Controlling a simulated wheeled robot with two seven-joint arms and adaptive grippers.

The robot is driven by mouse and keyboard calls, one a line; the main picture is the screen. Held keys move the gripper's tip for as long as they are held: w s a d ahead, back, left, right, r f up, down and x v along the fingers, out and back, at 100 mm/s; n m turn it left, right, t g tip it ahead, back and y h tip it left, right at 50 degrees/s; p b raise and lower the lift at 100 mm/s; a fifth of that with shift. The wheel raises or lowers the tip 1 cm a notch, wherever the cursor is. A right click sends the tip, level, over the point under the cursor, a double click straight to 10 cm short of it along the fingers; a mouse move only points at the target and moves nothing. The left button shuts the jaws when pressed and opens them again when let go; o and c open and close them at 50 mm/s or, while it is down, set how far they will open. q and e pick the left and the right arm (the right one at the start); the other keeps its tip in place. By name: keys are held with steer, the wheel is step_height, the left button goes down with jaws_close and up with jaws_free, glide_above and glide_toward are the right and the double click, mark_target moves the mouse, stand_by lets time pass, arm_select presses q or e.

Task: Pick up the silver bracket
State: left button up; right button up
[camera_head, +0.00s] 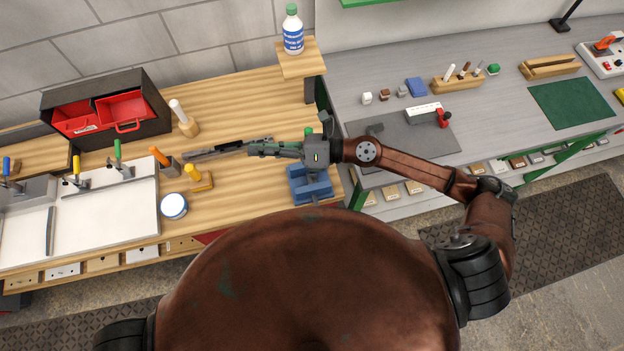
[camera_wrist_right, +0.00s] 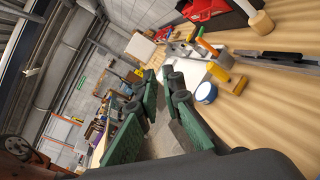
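I cannot make out the silver bracket for certain. A small grey piece (camera_head: 403,91) lies on the grey bench at the right, between a brown cube and a blue block. A small dark grey piece (camera_head: 375,129) sits on the dark mat, close behind my right arm. My right gripper (camera_head: 255,148) reaches left over the wooden bench, beside a long dark tool (camera_head: 212,152). In the right wrist view its green fingers (camera_wrist_right: 162,78) stand apart with nothing between them, and the long tool (camera_wrist_right: 280,57) lies off to the right. My left gripper is out of view.
A blue vise-like block (camera_head: 312,185) stands under my right wrist. A white bottle (camera_head: 292,32) stands on a raised shelf. A black and red toolbox (camera_head: 110,105), clamps and a round tin (camera_head: 174,206) crowd the left. A green mat (camera_head: 570,104) lies clear at right.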

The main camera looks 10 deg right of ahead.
step_height(320, 180, down, 7)
steer(key=s+d+n+g+h, duration=0.2)
steer(key=n+g+h, duration=0.1)
steer(key=n, duration=0.1)
steer(key=n+h, duration=0.5)
steer(key=h, duration=0.4)
glide_toward(317, 178)
steer(key=shift+w+a+f+g, duration=0.1)
steer(key=shift+w+f+g, duration=0.25)
steer(key=shift+f, duration=0.15)
steer(key=p+x, duration=0.2)
steer(key=x, duration=0.4)
steer(key=shift+w+a+f, duration=0.1)
steer(key=shift+a+f, duration=0.05)
steer(key=shift+f, duration=0.2)
steer(key=shift+c, duration=0.2)
jaws_close()
